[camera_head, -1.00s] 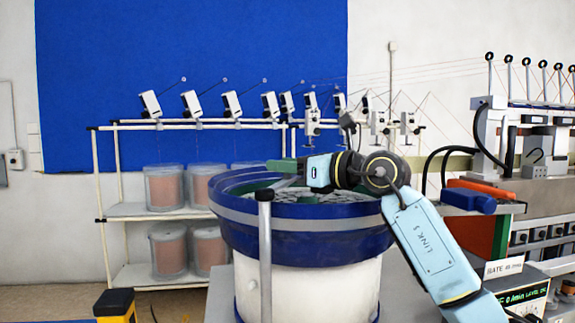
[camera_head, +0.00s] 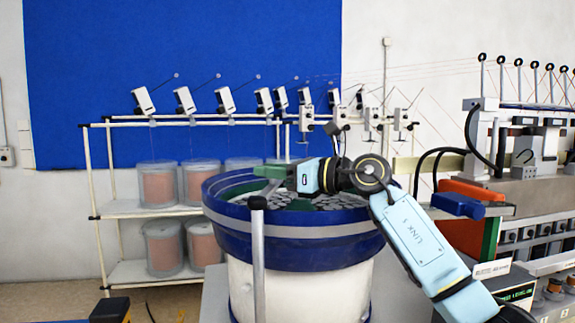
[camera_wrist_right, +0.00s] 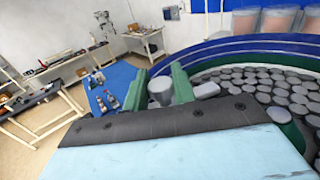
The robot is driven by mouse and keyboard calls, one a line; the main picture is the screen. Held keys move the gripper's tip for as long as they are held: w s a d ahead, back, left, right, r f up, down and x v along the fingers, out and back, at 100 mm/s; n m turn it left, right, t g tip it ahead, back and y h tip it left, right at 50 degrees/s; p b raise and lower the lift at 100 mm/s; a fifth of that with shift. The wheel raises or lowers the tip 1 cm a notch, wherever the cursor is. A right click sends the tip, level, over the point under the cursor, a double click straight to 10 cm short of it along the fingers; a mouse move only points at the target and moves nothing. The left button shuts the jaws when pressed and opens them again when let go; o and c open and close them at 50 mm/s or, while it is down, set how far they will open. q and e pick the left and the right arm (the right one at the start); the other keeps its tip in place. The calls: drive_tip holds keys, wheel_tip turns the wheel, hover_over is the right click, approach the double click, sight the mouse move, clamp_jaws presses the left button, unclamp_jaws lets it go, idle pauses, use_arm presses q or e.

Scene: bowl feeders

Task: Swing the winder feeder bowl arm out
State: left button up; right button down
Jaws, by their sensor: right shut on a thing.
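The feeder bowl (camera_head: 285,250) is a blue drum with a grey band on a white base, holding many grey discs. It also shows in the right wrist view (camera_wrist_right: 240,45). My right gripper (camera_head: 268,172) reaches over the bowl from the right, its green fingers near the left part of the rim. In the right wrist view its fingers (camera_wrist_right: 158,88) are shut on a grey cylindrical knob (camera_wrist_right: 160,90). A smaller grey piece (camera_wrist_right: 206,90) lies beside the right finger. How the knob joins the bowl arm is hidden. My left gripper is not in view.
A grey upright post (camera_head: 258,260) stands in front of the bowl. A rack with spools (camera_head: 165,245) is behind on the left. A machine with an orange and blue part (camera_head: 460,203) is close on the right. A yellow-and-black object (camera_head: 112,310) is at lower left.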

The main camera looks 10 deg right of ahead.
drive_tip(key=c, duration=1.2)
unclamp_jaws()
drive_tip(key=shift+o, duration=0.2)
drive_tip(key=b+v, duration=0.2)
drive_tip(key=v, duration=1.1)
drive_tip(key=shift+d+b, duration=0.2)
drive_tip(key=shift+b, duration=0.2)
drive_tip(key=shift+c, duration=0.2)
